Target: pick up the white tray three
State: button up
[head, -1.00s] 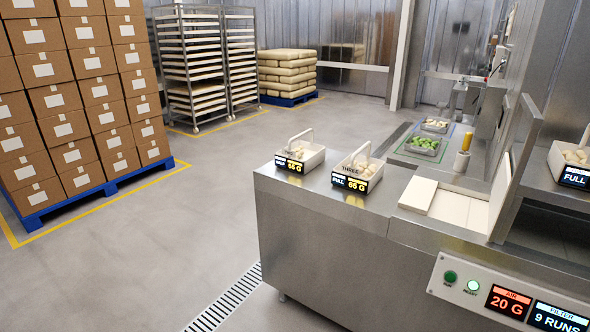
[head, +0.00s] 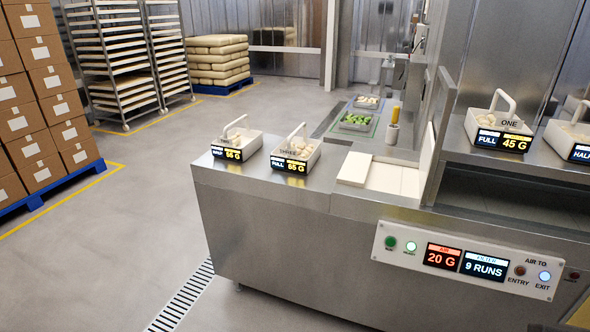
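The white tray three (head: 311,160) stands upright on the left part of the steel counter in the head view. It has a raised loop handle, pale filled pasta inside and a front display (head: 289,165) that seems to read FULL and 65 G. A similar white tray (head: 250,146) stands just to its left, with a display of about 55 G; its name is hard to read. My gripper is not in view, and nothing touches either tray.
The steel counter (head: 270,215) has a pale board (head: 355,168) right of tray three. Tray one (head: 482,121) stands on a raised shelf at right beside another tray. A steel panel (head: 440,130) rises between. Boxes (head: 40,95) and racks (head: 108,60) stand left. Open floor lies left of the counter.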

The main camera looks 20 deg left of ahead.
aim_at(296, 155)
jog(key=i+j+z, duration=0.25)
jog(key=j, duration=0.55)
jog(key=i+j+z, duration=0.25)
jog(key=j, duration=0.6)
jog(key=i+j+z, duration=0.15)
jog(key=j+z, duration=0.15)
jog(key=j, duration=0.55)
jog(key=j+z, duration=0.25)
jog(key=j, duration=0.65)
